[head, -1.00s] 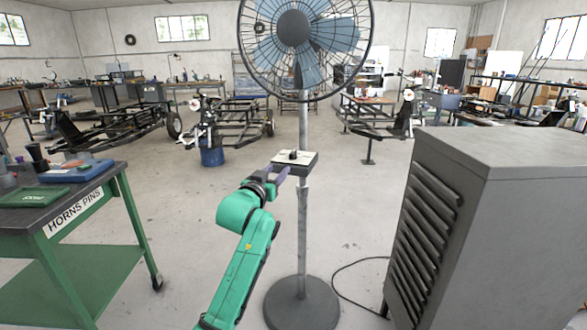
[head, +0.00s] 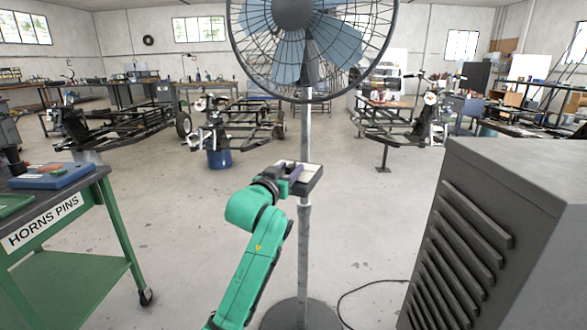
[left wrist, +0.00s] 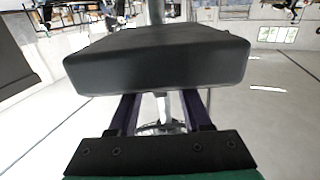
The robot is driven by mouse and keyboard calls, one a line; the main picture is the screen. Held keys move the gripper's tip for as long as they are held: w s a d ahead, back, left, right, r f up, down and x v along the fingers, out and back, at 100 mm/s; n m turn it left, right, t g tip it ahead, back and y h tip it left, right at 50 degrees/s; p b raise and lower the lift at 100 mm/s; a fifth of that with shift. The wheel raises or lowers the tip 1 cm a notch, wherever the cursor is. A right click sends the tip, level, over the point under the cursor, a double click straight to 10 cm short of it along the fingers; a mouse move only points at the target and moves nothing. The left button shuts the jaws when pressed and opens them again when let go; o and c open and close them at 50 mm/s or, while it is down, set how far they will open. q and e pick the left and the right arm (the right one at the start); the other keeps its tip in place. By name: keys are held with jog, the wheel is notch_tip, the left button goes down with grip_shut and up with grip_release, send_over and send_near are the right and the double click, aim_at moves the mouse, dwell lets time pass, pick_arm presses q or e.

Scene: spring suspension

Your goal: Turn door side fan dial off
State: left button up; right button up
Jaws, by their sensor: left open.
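The standing fan (head: 292,12) has a dark control box with a pale top plate (head: 312,172) on its pole. The dial is not clearly made out in the head view; a small dark shape near my fingers may be it. My left gripper (head: 291,178) is at the box's left front side, overlapping it in the picture. Contact cannot be told. My right gripper is out of view.
A large grey louvred cabinet (head: 500,240) stands close on the right. A green cart (head: 75,275) labelled "HORNS PINS" is on the left. A black cable (head: 365,290) lies on the floor by the fan's round base (head: 300,318). Open floor lies behind the fan.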

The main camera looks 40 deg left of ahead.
pick_arm(q)
jog(key=shift+s+r, duration=0.1)
jog(key=shift+s, duration=0.1)
jog(key=shift+c, duration=0.3)
grip_shut()
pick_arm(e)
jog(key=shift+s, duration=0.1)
